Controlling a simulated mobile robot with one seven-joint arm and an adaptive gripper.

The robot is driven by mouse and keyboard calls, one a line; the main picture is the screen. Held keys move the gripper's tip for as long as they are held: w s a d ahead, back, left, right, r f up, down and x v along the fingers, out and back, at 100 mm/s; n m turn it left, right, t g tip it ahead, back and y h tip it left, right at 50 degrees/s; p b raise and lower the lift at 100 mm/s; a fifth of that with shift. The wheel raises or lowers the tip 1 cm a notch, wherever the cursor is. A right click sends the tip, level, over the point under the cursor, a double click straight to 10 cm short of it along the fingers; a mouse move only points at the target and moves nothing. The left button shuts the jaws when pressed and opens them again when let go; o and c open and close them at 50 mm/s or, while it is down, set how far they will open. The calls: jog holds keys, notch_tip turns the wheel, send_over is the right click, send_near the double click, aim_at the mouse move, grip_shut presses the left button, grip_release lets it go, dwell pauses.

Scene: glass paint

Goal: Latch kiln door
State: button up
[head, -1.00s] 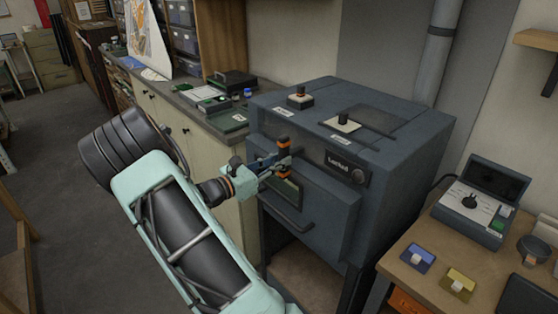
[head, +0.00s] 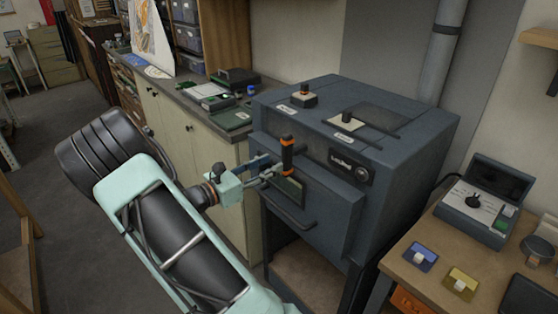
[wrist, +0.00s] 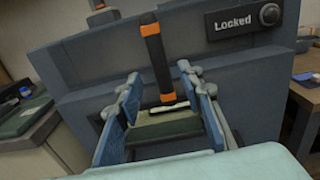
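The kiln (head: 330,215) is a dark blue-grey box on legs, and its front door (head: 325,222) looks closed. The latch handle (head: 287,155) is a black bar with orange bands, standing upright on the door front; it also shows in the wrist view (wrist: 157,62). A plate (head: 341,160) beside it reads "Locked", clearly in the wrist view (wrist: 235,20). My gripper (head: 268,172) is in front of the handle. In the wrist view its two blue-padded fingers (wrist: 160,105) are apart, with the handle's lower end seen between them and clear space on both sides.
A bar pull (head: 290,222) juts from the door below the latch. Two small knobbed pieces (head: 304,96) (head: 346,121) sit on the kiln top. A wooden table (head: 420,278) with a control box (head: 480,205) stands close at the right. A cabinet counter (head: 205,115) stands at the left.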

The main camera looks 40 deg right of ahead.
jog(key=a, duration=0.6)
jog(key=shift+s+a, duration=0.25)
